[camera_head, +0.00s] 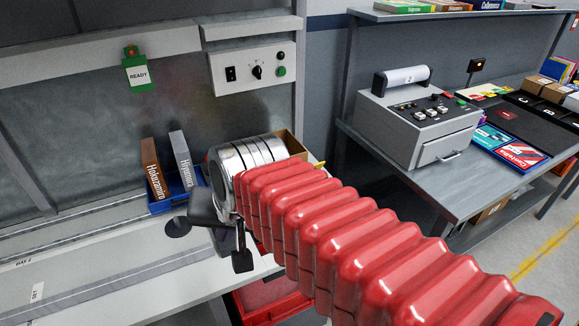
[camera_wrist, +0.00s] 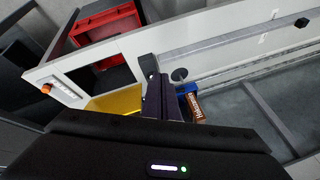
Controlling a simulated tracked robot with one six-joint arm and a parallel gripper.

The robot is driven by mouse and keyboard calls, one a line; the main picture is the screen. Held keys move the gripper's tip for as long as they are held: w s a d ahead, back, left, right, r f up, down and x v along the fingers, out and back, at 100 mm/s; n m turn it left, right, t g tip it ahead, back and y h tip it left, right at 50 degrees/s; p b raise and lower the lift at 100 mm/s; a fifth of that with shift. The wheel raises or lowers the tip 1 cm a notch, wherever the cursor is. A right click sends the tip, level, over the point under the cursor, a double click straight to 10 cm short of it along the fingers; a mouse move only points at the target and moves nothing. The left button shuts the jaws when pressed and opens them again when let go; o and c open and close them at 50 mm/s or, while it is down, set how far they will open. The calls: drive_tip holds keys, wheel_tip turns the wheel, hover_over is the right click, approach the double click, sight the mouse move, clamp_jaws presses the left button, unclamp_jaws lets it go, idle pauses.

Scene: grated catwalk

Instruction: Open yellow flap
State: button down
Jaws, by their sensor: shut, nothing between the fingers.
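A yellow panel, which looks like the yellow flap (camera_wrist: 122,101), shows in the wrist view. It lies beside a dark rectangular opening (camera_wrist: 98,76) in a white surface. My gripper body hides its lower part, and I cannot tell how far it is open. In the head view my red arm and silver wrist cover this area. My gripper (camera_wrist: 153,72) is shut and empty, with its fingers just right of the yellow panel; I cannot tell whether they touch it. In the head view my dark gripper (camera_head: 241,257) points down over the bench's front edge.
A blue bin (camera_head: 186,199) with two upright boxes stands behind my gripper. A red crate (camera_head: 268,302) sits below the bench. A cardboard box (camera_head: 294,146) is partly behind my wrist. A grey machine (camera_head: 420,125) stands on the right table. The bench's left part is clear.

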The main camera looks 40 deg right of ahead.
drive_tip(key=w+d+m, duration=0.1)
drive_tip(key=d+m, duration=1.1)
drive_tip(key=m, duration=0.3)
drive_tip(key=w+d+m+h, duration=0.1)
drive_tip(key=w+d+m, duration=0.1)
drive_tip(key=d+m, duration=1.1)
drive_tip(key=m, duration=0.3)
drive_tip(key=shift+w+d+r+t+h, duration=0.15)
drive_tip(key=shift+w+d+t+h, duration=0.15)
drive_tip(key=shift+t, duration=0.1)
drive_tip(key=shift+w+d+f, duration=0.4)
drive_tip(key=shift+w+f, duration=0.8)
drive_tip(key=shift+w, duration=0.25)
drive_tip(key=shift+w+d+f, duration=0.45)
drive_tip(key=shift+w+f, duration=0.75)
drive_tip(key=shift+w, duration=0.3)
drive_tip(key=shift+w+d+f, duration=0.4)
drive_tip(key=shift+w+f, duration=0.8)
drive_tip(key=shift+w, duration=0.25)
drive_tip(key=shift+w+r, duration=0.1)
